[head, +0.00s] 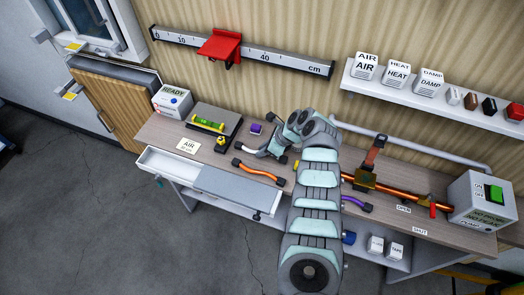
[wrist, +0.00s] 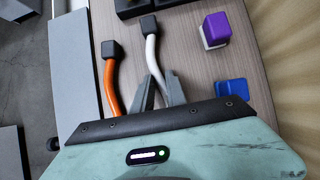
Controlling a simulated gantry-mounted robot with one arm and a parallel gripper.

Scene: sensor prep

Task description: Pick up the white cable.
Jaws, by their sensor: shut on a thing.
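The white cable (wrist: 152,57) has a black square end and runs down between my fingers in the wrist view. My gripper (wrist: 159,84) is shut on the white cable, one grey finger on each side of it. The cable's lower part is hidden behind the fingers and the gripper body. In the head view my arm reaches to the worktop, and the cable shows only in small part beside it. I cannot tell whether the cable touches the worktop.
An orange cable (wrist: 111,84) lies close to the left of my gripper. A purple block (wrist: 216,28) and a blue piece (wrist: 231,91) lie to the right.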

